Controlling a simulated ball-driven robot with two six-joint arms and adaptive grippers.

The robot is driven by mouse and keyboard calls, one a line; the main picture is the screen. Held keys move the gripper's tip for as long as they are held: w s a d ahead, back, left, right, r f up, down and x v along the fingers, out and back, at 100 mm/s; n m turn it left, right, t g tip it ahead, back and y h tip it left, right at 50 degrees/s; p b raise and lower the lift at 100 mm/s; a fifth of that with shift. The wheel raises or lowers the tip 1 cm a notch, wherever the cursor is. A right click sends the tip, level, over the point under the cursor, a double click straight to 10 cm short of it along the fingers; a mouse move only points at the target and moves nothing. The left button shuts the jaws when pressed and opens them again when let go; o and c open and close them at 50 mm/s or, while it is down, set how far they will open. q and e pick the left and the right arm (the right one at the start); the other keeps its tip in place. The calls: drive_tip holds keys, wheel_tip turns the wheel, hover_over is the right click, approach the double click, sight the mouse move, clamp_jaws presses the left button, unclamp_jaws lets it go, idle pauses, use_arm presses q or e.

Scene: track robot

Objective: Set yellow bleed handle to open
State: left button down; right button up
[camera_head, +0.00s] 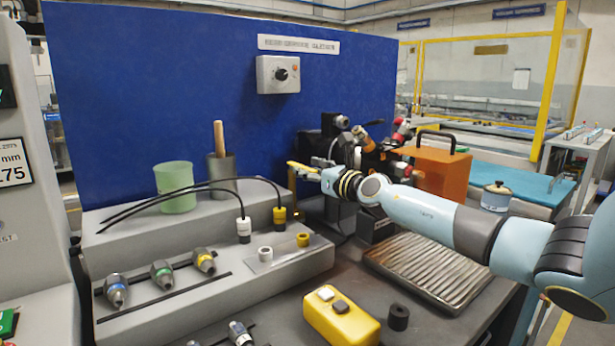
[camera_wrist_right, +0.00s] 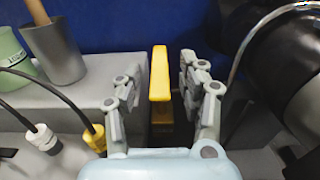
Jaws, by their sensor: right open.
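The yellow bleed handle (camera_wrist_right: 160,73) shows in the right wrist view as a yellow bar, with a darker yellow part below it. My right gripper (camera_wrist_right: 155,82) is open, with one finger on each side of the handle and a visible gap on both sides. In the head view the handle (camera_head: 302,168) lies at the tip of my right arm, beside the grey block and in front of the blue panel. The gripper fingers are hard to make out there. The handle's far and lower parts are partly hidden. My left gripper is not in view.
A black machine (camera_head: 345,140) stands close to the right of the gripper, with an orange box (camera_head: 440,172) beyond it. A grey cup with a wooden handle (camera_head: 222,172) and a green cup (camera_head: 175,188) stand left. A yellow block (camera_head: 342,318) sits in front.

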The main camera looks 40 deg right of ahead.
drive_tip(key=shift+w, duration=0.45)
clamp_jaws()
